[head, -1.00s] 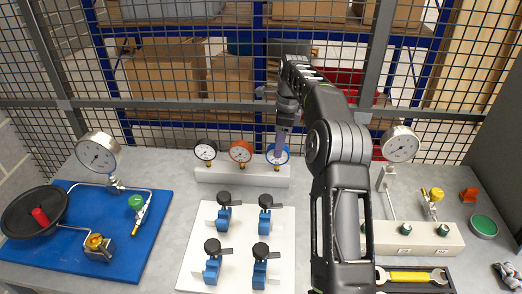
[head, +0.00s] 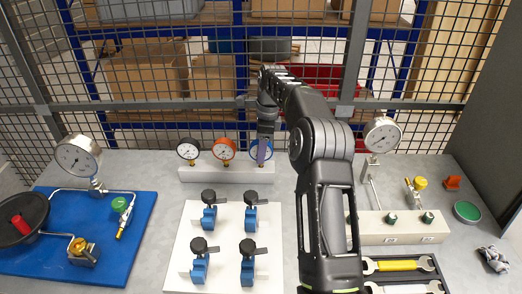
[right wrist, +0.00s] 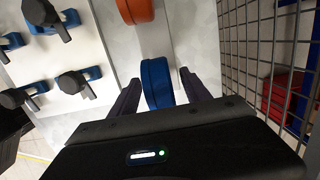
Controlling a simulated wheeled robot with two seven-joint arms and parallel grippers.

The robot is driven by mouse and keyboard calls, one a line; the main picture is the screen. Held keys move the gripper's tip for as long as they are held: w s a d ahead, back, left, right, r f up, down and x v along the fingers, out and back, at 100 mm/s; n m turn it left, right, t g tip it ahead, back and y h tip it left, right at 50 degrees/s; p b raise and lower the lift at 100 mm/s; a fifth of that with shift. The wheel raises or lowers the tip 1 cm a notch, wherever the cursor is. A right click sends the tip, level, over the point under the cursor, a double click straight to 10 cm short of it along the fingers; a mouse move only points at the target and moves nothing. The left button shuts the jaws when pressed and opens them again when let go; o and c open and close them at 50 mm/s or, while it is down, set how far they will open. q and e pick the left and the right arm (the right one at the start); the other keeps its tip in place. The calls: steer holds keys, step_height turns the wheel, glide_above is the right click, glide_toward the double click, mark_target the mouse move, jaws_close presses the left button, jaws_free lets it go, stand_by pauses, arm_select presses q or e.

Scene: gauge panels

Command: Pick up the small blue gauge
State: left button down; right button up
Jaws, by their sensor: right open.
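The small blue gauge (head: 255,146) stands at the right end of a row of three on a white block (head: 225,175), partly hidden by my right gripper (head: 265,152) in the head view. In the right wrist view the blue gauge (right wrist: 157,84) shows edge-on between the two dark fingers of my right gripper (right wrist: 159,78). The fingers are open, one on each side of it, with a visible gap at the right finger. Whether the left finger touches it I cannot tell. My left gripper is out of view.
An orange gauge (head: 223,149) and a black gauge (head: 188,150) stand left of the blue one. A white plate with several blue valves (head: 208,216) lies in front. A wire mesh fence (head: 130,107) rises close behind.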

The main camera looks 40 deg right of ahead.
steer(key=shift+w+a+f+p, duration=0.1)
steer(key=shift+f+p, duration=0.15)
steer(key=shift+f, duration=0.7)
steer(key=shift+w+a+f+p, duration=0.1)
steer(key=shift+f+p, duration=0.1)
steer(key=shift+f, duration=0.7)
steer(key=shift+c, duration=0.2)
jaws_close()
